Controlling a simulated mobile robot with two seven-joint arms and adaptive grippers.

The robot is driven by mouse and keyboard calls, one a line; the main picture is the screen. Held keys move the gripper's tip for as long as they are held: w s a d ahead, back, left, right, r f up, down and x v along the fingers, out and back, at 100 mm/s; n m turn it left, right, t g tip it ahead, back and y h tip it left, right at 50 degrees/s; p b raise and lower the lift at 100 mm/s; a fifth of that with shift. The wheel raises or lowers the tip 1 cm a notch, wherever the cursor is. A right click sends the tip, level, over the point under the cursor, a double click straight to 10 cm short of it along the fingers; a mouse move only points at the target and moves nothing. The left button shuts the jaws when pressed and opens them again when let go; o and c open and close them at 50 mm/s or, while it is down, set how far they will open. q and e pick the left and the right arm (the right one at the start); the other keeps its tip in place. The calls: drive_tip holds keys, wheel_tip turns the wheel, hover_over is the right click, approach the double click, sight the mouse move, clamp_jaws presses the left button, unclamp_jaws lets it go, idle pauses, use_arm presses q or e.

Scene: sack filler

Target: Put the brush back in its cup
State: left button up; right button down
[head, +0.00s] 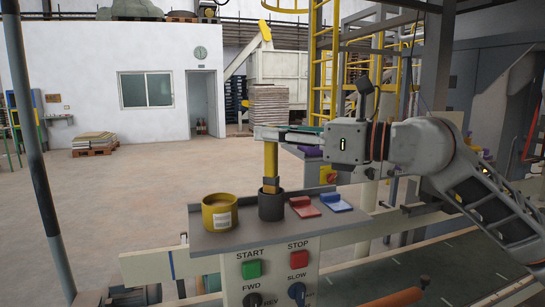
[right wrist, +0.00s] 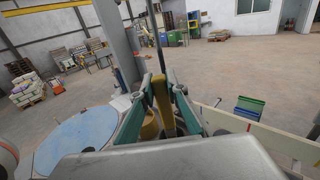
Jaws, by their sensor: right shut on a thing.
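The brush (head: 270,160) has a yellow handle and a grey band near its lower end, and it stands upright. My right gripper (head: 264,132) comes in from the right and is shut on the top of the handle. In the right wrist view the yellow handle (right wrist: 161,95) sits between the green fingers (right wrist: 160,82). The dark cup (head: 272,206) stands on the grey shelf of the control panel, directly below the brush. The brush's lower end meets the cup's mouth; I cannot tell how deep it reaches. My left gripper is not in view.
A yellow tin (head: 220,214) with a white label stands left of the cup on the grey shelf (head: 245,236). A red item (head: 304,207) and a blue item (head: 337,203) lie right of it. START (head: 251,269) and STOP (head: 299,258) buttons are on the panel below.

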sight(276, 157)
drive_tip(key=shift+f, duration=2.3)
drive_tip(key=shift+f, duration=0.1)
drive_tip(key=c, duration=2)
unclamp_jaws()
